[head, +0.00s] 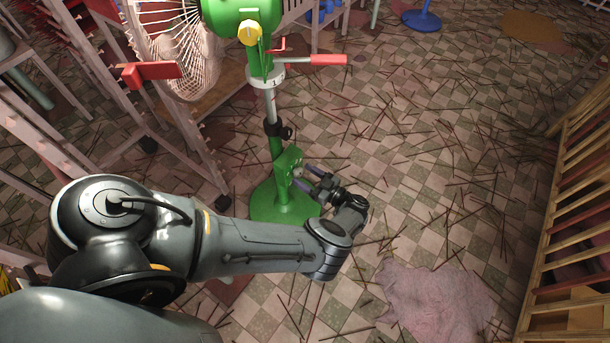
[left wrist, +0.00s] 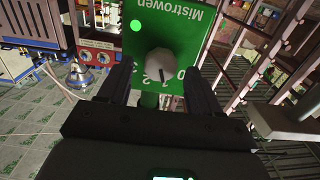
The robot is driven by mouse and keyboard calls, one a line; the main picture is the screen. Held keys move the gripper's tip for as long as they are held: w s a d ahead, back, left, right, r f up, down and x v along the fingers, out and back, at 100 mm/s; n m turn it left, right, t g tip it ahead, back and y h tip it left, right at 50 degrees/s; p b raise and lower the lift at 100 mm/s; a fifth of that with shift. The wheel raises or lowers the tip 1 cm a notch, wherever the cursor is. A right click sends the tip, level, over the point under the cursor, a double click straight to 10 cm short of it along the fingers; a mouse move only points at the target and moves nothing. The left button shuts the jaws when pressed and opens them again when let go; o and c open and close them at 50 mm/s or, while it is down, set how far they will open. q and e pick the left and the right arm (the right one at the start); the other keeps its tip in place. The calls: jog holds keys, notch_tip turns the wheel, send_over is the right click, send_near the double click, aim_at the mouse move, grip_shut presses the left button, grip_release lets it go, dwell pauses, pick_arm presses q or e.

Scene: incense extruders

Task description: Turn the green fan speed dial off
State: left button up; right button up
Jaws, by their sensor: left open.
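The green fan (head: 240,18) stands on a pole above a round green base (head: 272,208). A green control box (head: 287,162) is low on the pole. In the left wrist view its green panel (left wrist: 192,40) reads "Mistrowen" upside down and carries a round pale dial (left wrist: 158,61) with numbers below it. A dark mark on the dial points down, seemingly near the 1. My left gripper (head: 307,178) is in front of the box, open, with its fingers on either side of the dial in the wrist view (left wrist: 159,72). Contact with the dial cannot be told. My right gripper is not in view.
Incense sticks litter the checkered floor (head: 440,150). Grey racks (head: 150,110) stand left of the fan, and a wooden slatted rack (head: 570,200) stands at the right. A pink cloth (head: 437,300) lies in front. A red handle (head: 328,60) juts from the pole.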

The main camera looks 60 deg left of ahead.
pick_arm(q)
jog(key=shift+s+a, duration=0.2)
jog(key=shift+a, duration=0.2)
jog(key=shift+c, duration=0.5)
jog(key=shift+d, duration=0.1)
jog(key=c, duration=0.9)
jog(key=shift+c, duration=0.2)
jog(key=n, duration=0.3)
jog(key=shift+n, duration=2.5)
